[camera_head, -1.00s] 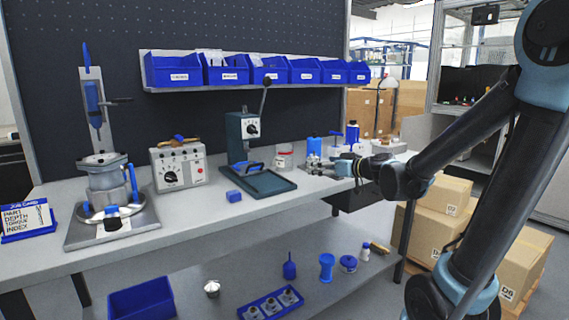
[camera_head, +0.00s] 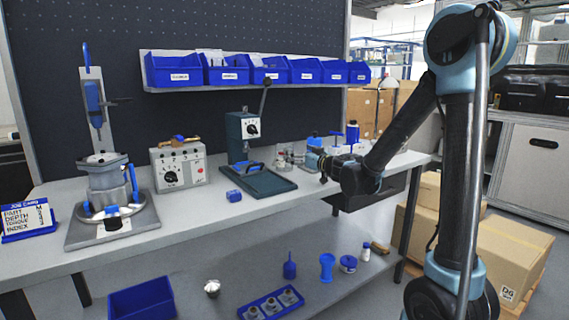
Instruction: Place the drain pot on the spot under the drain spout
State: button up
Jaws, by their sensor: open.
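I cannot tell for sure which thing is the drain pot or where the drain spout is. A small pale container with a reddish band (camera_head: 281,162) stands on the bench, right of the green press (camera_head: 243,137), partly hidden by my gripper. A silver housing with a blue handle (camera_head: 107,183) stands on a metal plate at the left of the bench.
A grey control box (camera_head: 180,165) and a blue block (camera_head: 234,196) sit on the bench. Blue bins (camera_head: 225,70) line the rack above. Several blue items, including a blue cup (camera_head: 327,267) and a tray (camera_head: 270,303), are on the lower shelf. The bench's front middle is clear.

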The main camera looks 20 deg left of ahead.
aim_at(280, 145)
jog(key=x, duration=1)
jog(key=shift+w+a+r, duration=0.1)
jog(key=shift+w+a, duration=0.05)
jog(key=shift+w, duration=0.2)
jog(key=c, duration=1.6)
notch_tip(280, 145, up, 10)
